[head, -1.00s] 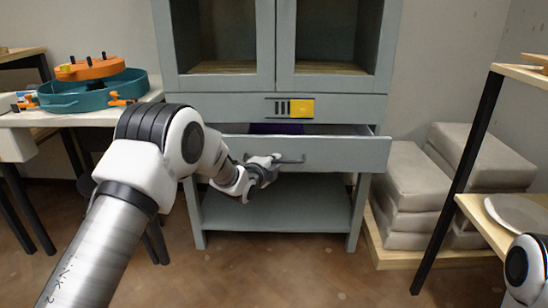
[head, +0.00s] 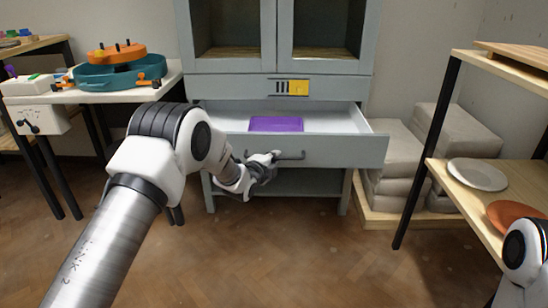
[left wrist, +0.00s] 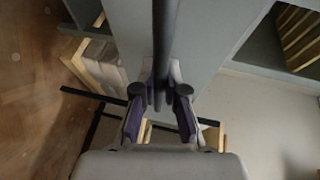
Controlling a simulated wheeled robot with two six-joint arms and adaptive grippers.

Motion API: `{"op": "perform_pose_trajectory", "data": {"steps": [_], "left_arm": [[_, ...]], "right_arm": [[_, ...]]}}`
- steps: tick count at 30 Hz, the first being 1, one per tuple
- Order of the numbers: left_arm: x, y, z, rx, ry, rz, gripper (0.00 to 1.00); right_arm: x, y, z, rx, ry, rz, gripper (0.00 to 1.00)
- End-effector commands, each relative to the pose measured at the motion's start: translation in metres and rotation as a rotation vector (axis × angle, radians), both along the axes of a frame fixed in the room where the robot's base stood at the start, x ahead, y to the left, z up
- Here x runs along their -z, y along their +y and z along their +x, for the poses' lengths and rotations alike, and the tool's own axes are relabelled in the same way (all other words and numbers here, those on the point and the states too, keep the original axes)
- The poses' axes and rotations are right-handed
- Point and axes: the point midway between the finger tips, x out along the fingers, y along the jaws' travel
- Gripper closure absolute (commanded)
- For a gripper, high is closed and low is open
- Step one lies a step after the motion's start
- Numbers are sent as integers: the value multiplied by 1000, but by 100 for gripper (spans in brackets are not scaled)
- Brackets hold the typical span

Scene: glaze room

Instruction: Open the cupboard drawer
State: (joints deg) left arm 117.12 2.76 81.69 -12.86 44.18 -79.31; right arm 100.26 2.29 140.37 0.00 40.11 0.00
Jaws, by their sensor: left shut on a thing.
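The grey-blue cupboard (head: 225,86) stands ahead in the head view. Its drawer (head: 330,150) is pulled well out, and its white inside holds a flat purple thing (head: 276,124). My left gripper (head: 268,160) is shut on the dark bar handle (head: 292,156) on the drawer front. In the left wrist view the handle (left wrist: 166,40) runs up between the two fingers (left wrist: 160,95). The fingers hide part of the handle. Part of my right arm shows at the lower right of the head view, but its gripper is out of view.
A white table (head: 100,95) with a teal and orange wheel-like device (head: 115,72) stands left. Stacked grey bags (head: 395,165) lie right of the cupboard. A wooden shelf (head: 455,190) with plates stands at the right. The floor before the drawer is clear.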

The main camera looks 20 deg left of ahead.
Motion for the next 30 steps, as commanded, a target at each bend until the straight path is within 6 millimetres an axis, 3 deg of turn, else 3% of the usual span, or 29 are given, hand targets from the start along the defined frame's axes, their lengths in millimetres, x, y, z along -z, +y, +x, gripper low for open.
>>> {"op": "perform_pose_trajectory", "data": {"steps": [9, 10, 12, 23, 26, 30], "left_arm": [[0, 0, 0, -1, 0, -1, 100], [0, 0, 0, -1, 0, -1, 82], [0, 0, 0, 0, 0, -1, 63], [-1, 1, -4, -1, 1, -1, 63], [-3, 3, -16, -1, 1, -2, 63], [-10, 7, -49, -1, 3, -2, 63]], "right_arm": [[0, 0, 0, 0, 0, 0, 100], [0, 0, 0, 0, 0, 0, 100], [0, 0, 0, 0, 0, 0, 100], [0, 0, 0, 0, 0, 0, 100], [0, 0, 0, 0, 0, 0, 100], [0, 0, 0, 0, 0, 0, 100]]}}
